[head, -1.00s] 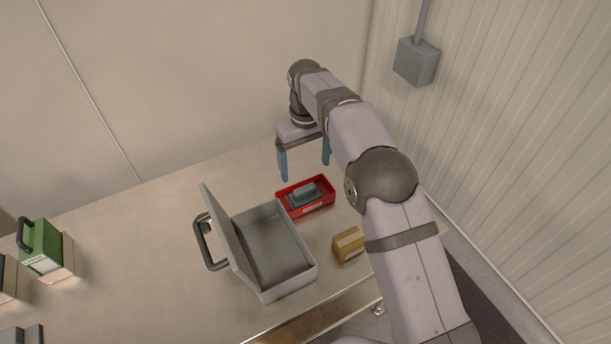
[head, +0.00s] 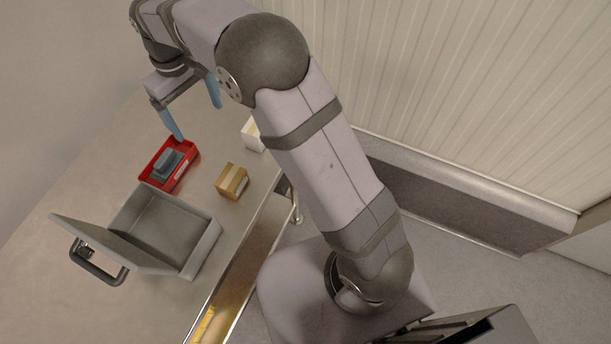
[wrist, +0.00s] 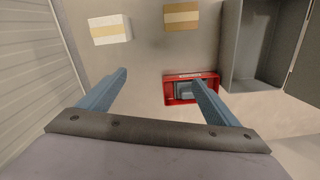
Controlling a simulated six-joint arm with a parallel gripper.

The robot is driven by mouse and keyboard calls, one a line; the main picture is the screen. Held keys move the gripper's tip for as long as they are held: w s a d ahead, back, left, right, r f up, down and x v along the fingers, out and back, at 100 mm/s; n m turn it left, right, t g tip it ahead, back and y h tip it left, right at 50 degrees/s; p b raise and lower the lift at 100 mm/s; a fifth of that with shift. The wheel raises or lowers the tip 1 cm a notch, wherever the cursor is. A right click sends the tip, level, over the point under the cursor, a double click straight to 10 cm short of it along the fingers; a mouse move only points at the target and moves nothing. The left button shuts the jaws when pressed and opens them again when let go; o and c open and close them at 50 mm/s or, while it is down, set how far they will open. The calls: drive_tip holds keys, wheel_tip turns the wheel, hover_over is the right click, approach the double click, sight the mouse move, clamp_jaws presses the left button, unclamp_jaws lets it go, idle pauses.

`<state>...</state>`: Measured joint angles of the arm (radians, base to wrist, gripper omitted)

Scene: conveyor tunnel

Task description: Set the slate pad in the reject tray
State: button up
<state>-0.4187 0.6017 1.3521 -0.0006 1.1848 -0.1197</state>
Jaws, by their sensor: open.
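The slate pad (head: 168,161) is a dark blue-grey block with a raised top. It lies inside the red reject tray (head: 187,171), near the far part of the table. In the wrist view the slate pad (wrist: 184,88) shows in the red tray (wrist: 170,97), partly hidden by my right-hand finger. My gripper (head: 197,122) is open, with its two blue fingers wide apart and nothing between them. It is above and beyond the tray, apart from the pad. In the wrist view my gripper (wrist: 160,82) is open and empty as well.
An open grey case (head: 207,246) with a raised lid stands in front of the tray. A tan box (head: 232,181) and a white box (head: 252,135) stand to the right, near the table (head: 100,185) edge. Bare table lies left of the tray.

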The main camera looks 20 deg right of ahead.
drive_tip(key=s+d+f+m, duration=0.2)
drive_tip(key=s+d+m, duration=0.1)
drive_tip(key=s+d, duration=0.7)
drive_tip(key=s+d+f+m, duration=0.3)
drive_tip(key=s+d, duration=0.7)
drive_tip(key=s, duration=0.3)
wheel_tip(320, 180, up, 3)
drive_tip(key=p, duration=0.3)
drive_tip(key=shift+r, duration=0.2)
